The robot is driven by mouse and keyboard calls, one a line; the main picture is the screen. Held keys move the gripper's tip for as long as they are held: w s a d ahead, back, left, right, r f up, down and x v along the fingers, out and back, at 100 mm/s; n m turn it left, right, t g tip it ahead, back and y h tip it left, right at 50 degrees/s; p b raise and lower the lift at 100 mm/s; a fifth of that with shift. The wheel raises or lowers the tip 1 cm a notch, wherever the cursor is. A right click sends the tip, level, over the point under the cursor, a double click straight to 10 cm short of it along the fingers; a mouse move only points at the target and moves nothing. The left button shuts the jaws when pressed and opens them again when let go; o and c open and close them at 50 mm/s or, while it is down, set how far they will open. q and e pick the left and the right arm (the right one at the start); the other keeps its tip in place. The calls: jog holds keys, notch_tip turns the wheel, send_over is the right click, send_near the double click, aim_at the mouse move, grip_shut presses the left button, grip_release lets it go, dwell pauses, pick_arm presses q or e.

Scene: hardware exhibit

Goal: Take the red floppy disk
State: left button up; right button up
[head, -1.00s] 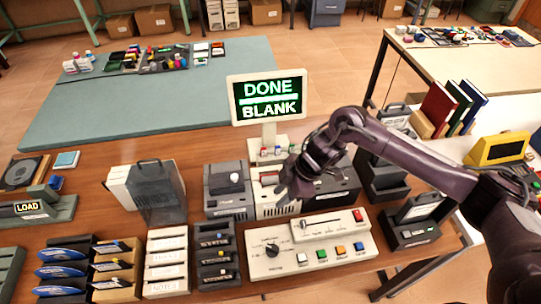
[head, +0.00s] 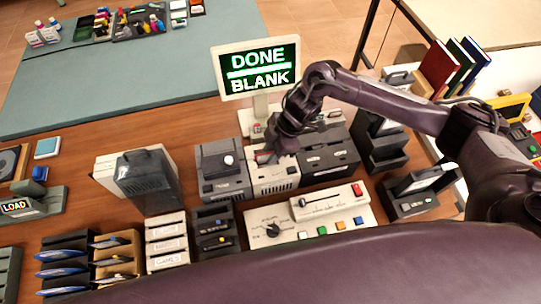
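A small patch of red (head: 264,157) shows at the top of the pale middle drive box (head: 275,184); it looks like the red floppy disk, but most of it is hidden. My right gripper (head: 268,154) points down over this box, right at the red patch. Its fingers are dark and small, and I cannot tell whether they are open or touching the red piece. My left gripper is out of view.
Grey drive boxes (head: 221,170) (head: 328,157) flank the pale one. A monitor (head: 257,68) reading DONE BLANK stands behind. A control panel (head: 290,226) lies in front. Disk racks (head: 115,258) stand at the lower left. My own purple arm link covers the bottom edge.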

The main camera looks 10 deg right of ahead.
jog(key=shift+x, duration=1.3)
jog(key=shift+w, duration=0.1)
grip_shut()
jog(key=shift+r, duration=0.1)
